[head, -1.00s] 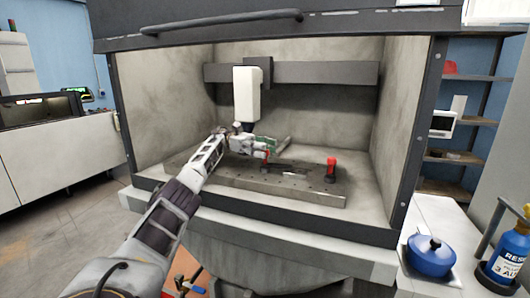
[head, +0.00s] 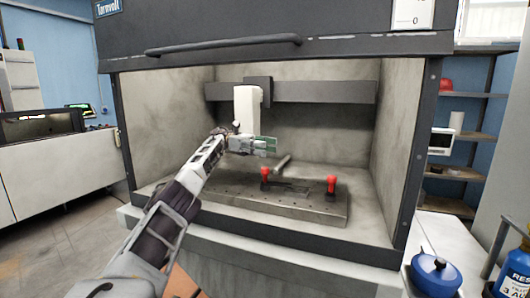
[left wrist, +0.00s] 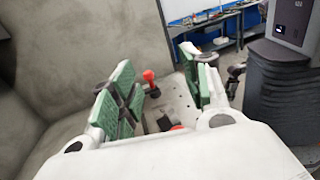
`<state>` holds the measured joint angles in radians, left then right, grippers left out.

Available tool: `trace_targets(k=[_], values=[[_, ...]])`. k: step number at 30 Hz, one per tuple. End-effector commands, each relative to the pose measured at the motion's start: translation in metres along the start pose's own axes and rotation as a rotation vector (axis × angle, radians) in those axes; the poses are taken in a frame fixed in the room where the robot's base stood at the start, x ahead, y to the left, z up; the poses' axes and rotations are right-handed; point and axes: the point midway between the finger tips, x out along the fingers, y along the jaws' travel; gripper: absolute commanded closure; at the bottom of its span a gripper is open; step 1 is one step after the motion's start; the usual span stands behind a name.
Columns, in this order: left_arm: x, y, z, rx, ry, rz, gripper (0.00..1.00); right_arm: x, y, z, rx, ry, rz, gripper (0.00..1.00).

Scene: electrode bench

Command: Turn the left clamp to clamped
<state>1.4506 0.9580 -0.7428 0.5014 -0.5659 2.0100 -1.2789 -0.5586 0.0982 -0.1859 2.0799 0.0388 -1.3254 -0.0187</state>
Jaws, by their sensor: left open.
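The left clamp (head: 265,172) stands on the fixture plate (head: 235,196) inside the machine, with a short red handle that looks roughly upright. The right clamp (head: 331,184) has a similar upright red handle farther right. My left gripper (head: 267,146) is open and empty, above the left clamp and apart from it. In the left wrist view, its green-padded fingers (left wrist: 160,97) are spread wide. A red handle tip (left wrist: 176,127) shows low between them, mostly hidden by the gripper body; another red handle (left wrist: 150,76) stands farther off. My right gripper is not in view.
A white machine head (head: 247,108) hangs close behind my left gripper. A grey bar (head: 282,163) lies slanted behind the left clamp. The chamber walls enclose the plate. A blue pot (head: 436,275) stands outside at the right.

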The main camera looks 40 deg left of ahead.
Motion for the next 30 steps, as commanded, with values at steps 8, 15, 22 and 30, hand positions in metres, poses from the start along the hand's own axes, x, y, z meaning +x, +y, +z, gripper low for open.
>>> trace_targets(k=[8,15,22,30], values=[[-0.001,0.000,0.011,0.001,0.000,0.002,0.53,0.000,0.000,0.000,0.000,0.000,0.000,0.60],[-0.001,-0.001,0.014,0.001,0.000,0.003,0.53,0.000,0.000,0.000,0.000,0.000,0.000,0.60],[-0.001,-0.001,0.014,0.001,0.000,0.003,0.53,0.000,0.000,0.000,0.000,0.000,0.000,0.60],[0.004,0.000,0.012,0.007,0.033,-0.002,0.85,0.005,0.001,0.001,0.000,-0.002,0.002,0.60]])
